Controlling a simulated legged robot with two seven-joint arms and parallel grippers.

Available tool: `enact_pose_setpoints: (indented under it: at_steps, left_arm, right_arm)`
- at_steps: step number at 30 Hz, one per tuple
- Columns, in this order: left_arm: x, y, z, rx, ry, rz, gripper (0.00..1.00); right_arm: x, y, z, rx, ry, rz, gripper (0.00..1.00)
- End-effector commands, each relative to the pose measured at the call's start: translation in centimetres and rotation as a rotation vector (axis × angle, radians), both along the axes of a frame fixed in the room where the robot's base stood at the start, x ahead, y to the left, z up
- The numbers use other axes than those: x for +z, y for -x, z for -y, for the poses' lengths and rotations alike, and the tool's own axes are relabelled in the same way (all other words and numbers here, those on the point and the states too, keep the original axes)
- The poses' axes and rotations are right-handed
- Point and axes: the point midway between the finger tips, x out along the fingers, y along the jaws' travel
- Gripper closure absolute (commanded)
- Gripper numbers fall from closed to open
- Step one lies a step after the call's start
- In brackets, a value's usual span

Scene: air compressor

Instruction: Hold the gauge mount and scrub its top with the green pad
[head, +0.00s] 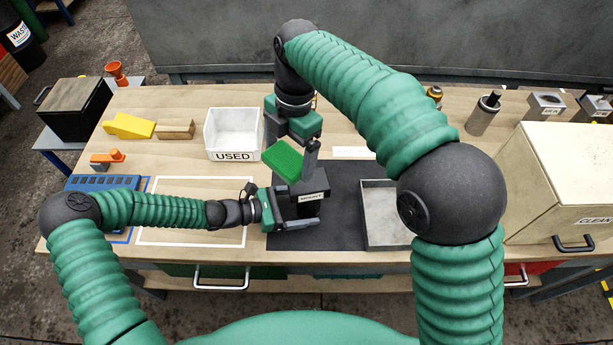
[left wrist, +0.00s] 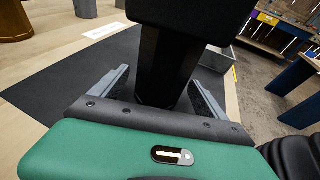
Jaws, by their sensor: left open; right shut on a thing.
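The gauge mount (head: 313,184), a dark block with a label reading MOUNT, stands on the black mat (head: 345,205). In the left wrist view the mount (left wrist: 168,72) is a dark post with a wider top. My left gripper (head: 302,208) is open, its fingers (left wrist: 160,88) on either side of the post, with gaps visible. My right gripper (head: 296,150) is shut on the green pad (head: 281,161), which is tilted above the mount's top. Whether the pad touches the mount is hard to tell.
A grey tray (head: 383,238) lies right of the mount. A white bin marked USED (head: 233,128) stands behind to the left. A cream box marked CLEAN (head: 560,180) is at the right. The white-outlined area (head: 190,233) at left is clear below my left arm.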

Motion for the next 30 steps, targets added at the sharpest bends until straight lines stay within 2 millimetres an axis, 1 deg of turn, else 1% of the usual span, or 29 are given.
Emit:
enact_pose_setpoints:
  at_steps: [4,7,11,15,18,21,24,30]
  left_arm:
    - [0.1,0.0,-0.2,0.001,-0.001,0.000,0.15]
    - [0.4,0.3,-1.3,0.002,-0.002,0.001,0.15]
    - [1.2,1.1,-4.2,0.004,-0.004,0.001,0.15]
    - [2.3,2.1,-7.6,0.004,-0.003,0.001,0.15]
    - [2.8,2.7,-9.4,0.003,-0.002,-0.001,0.15]
    - [3.2,3.1,-10.6,0.002,-0.001,-0.001,0.15]
    - [3.4,3.3,-11.0,0.001,0.001,-0.002,0.15]
    - [3.4,3.3,-11.0,0.000,0.001,-0.002,0.15]
  right_arm:
    - [0.0,0.0,0.0,0.000,0.000,0.000,0.55]
    - [0.0,0.0,0.0,0.000,0.000,0.000,0.55]
    - [0.0,0.0,0.0,0.000,0.000,0.000,0.55]
    - [0.0,0.0,0.0,0.000,0.000,0.000,0.55]
    - [0.0,0.0,0.0,0.000,0.000,0.000,0.55]
    - [0.0,0.0,0.0,0.000,0.000,0.000,0.55]
    - [0.0,0.0,0.1,0.000,-0.001,-0.001,0.55]
    - [0.0,0.0,0.1,0.000,-0.001,0.000,0.55]
